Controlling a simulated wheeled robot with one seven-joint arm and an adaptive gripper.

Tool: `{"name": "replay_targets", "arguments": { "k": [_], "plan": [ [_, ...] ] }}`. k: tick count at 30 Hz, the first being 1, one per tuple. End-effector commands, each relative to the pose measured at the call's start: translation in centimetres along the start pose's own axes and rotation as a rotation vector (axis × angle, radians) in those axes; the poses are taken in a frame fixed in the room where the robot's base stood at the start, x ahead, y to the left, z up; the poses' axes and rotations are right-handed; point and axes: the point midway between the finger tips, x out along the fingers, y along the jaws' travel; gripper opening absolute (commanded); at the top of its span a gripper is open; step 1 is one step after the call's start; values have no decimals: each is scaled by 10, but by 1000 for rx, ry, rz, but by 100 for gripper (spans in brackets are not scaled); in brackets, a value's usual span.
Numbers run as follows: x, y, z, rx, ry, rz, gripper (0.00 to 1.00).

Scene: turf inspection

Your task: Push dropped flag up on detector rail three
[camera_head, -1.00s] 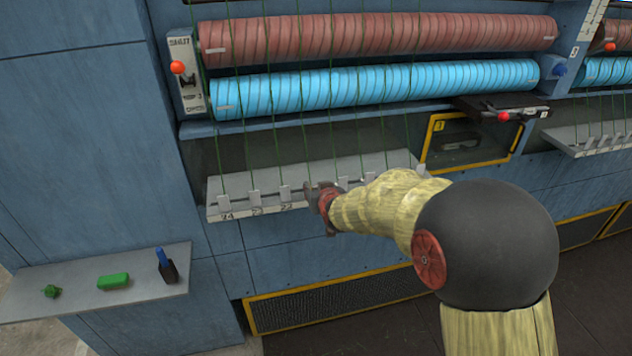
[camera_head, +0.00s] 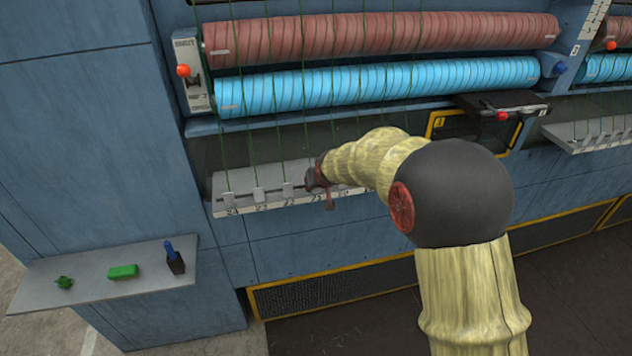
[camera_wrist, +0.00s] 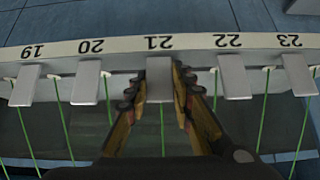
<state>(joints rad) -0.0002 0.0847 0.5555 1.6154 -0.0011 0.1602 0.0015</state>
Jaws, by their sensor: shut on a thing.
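The detector rail (camera_head: 240,208) is a pale ledge with numbered positions and small grey flags, below the blue roller. In the wrist view the rail (camera_wrist: 115,44) shows labels 19 to 23, upside down, with a flag at each. My gripper (camera_head: 318,182) is at the rail, just right of the flag by label 22 in the head view. In the wrist view my gripper (camera_wrist: 158,85) has its fingers on both sides of the flag at 21 (camera_wrist: 159,76), shut on it. Green threads run past the flags. My arm hides the rail's right part in the head view.
A side shelf (camera_head: 60,296) holds a green lump (camera_head: 64,283), a green block (camera_head: 123,272) and a dark holder with a blue top (camera_head: 174,258). Red (camera_head: 380,38) and blue (camera_head: 380,85) rollers lie above the rail. A yellow-framed panel (camera_head: 440,122) is behind my arm.

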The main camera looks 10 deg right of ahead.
Motion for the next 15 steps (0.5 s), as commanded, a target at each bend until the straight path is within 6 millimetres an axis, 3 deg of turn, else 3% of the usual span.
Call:
{"name": "replay_targets", "arguments": {
  "k": [4, 5, 15],
  "plan": [
    [0, 0, 0, -1, 1, 0, 0],
    [0, 0, 0, -1, 1, 0, 24],
    [0, 0, 0, -1, 1, 0, 42]
  ]
}}
